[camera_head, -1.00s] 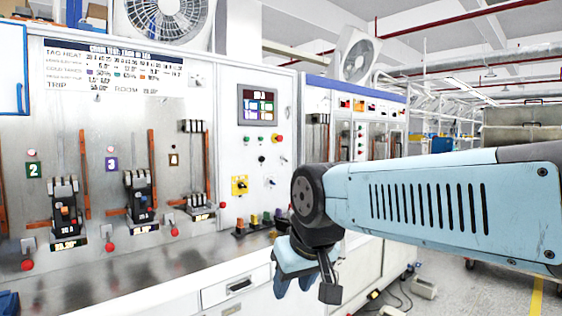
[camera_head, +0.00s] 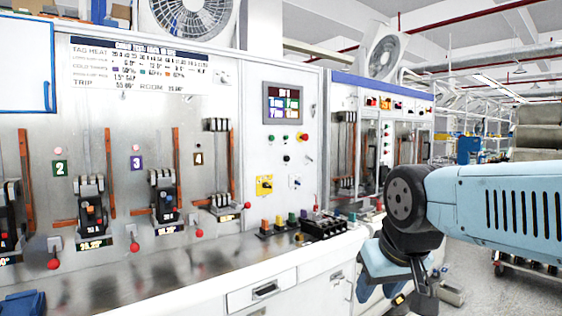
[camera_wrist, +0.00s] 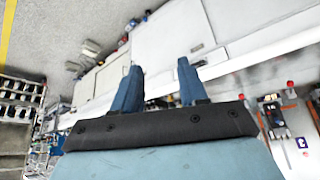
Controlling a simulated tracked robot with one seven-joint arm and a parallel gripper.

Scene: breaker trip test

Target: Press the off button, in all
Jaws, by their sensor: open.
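The control panel (camera_head: 284,150) stands upright right of the breaker stations. It carries a small screen (camera_head: 284,106), a green button (camera_head: 271,138), a red button (camera_head: 303,137), dark knobs and a yellow switch plate (camera_head: 264,185). Labels are too small to read, so I cannot tell which button is off. My gripper (camera_head: 405,290) hangs low at the right, in front of the bench, apart from the panel. In the wrist view, its two blue fingers (camera_wrist: 160,85) are spread with nothing between them.
Breaker stations with red-knobbed levers (camera_head: 133,245) line the panel's left. A metal bench top (camera_head: 190,262) runs below, with coloured blocks (camera_head: 278,222) and a black device (camera_head: 322,228). A blue object (camera_head: 22,303) lies front left. Grey floor (camera_head: 480,295) is open at right.

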